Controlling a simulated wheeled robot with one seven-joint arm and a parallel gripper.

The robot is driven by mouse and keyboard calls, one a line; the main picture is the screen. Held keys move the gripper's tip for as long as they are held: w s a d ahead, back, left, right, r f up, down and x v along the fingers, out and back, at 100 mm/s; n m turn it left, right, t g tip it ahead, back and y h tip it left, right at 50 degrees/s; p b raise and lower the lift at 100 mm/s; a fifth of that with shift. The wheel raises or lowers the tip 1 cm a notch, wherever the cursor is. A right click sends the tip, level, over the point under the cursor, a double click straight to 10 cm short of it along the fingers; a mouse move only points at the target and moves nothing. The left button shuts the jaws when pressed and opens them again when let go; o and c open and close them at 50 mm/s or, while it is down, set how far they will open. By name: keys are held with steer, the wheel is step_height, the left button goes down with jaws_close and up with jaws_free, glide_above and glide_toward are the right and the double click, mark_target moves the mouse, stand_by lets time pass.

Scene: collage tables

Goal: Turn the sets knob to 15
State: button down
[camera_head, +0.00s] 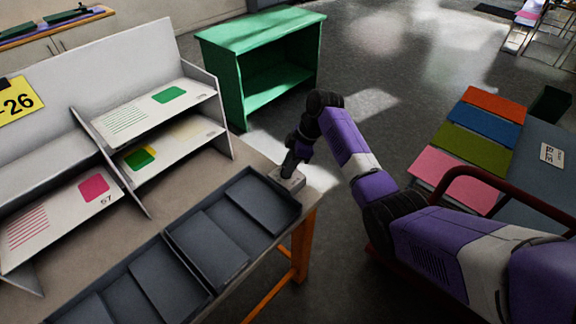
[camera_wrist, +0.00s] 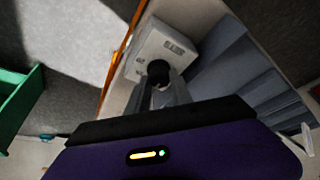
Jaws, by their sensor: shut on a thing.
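The sets knob (camera_wrist: 158,70) is a small black round knob on a light grey box with a printed label (camera_wrist: 150,45). In the head view, the box (camera_head: 293,182) sits at the table's right corner, and the knob is hidden behind my gripper. My gripper (camera_wrist: 159,88) points at the box, with its fingers closed around the knob. In the head view, my gripper (camera_head: 289,165) reaches down onto the box from above. The box's lettering is blurred, and I cannot read a number or pointer on the knob.
Dark grey trays (camera_head: 205,248) lie on the table just left of the box. A white sorting rack (camera_head: 140,120) with printed cards stands behind them. A green shelf (camera_head: 262,85) stands on the floor beyond. A table with coloured panels (camera_head: 484,132) is at the right.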

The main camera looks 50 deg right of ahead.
steer(key=shift+a+r+m+t+p, duration=0.2)
steer(key=shift+m+t+p, duration=0.1)
steer(key=shift+m+p, duration=0.65)
steer(key=shift+m+h+p, duration=0.6)
steer(key=shift+m+p, duration=0.4)
steer(key=shift+m, duration=0.15)
steer(key=shift+f+m+t+h+p, duration=0.1)
steer(key=shift+m+t+h+p, duration=0.15)
steer(key=shift+m+h+p, duration=0.65)
steer(key=shift+m+t+p, duration=0.25)
steer(key=shift+m+p, duration=0.2)
steer(key=shift+m, duration=0.95)
steer(key=c, duration=1.1)
jaws_free()
steer(key=shift+c, duration=0.2)
steer(key=shift+f, duration=0.1)
steer(key=shift+s, duration=0.1)
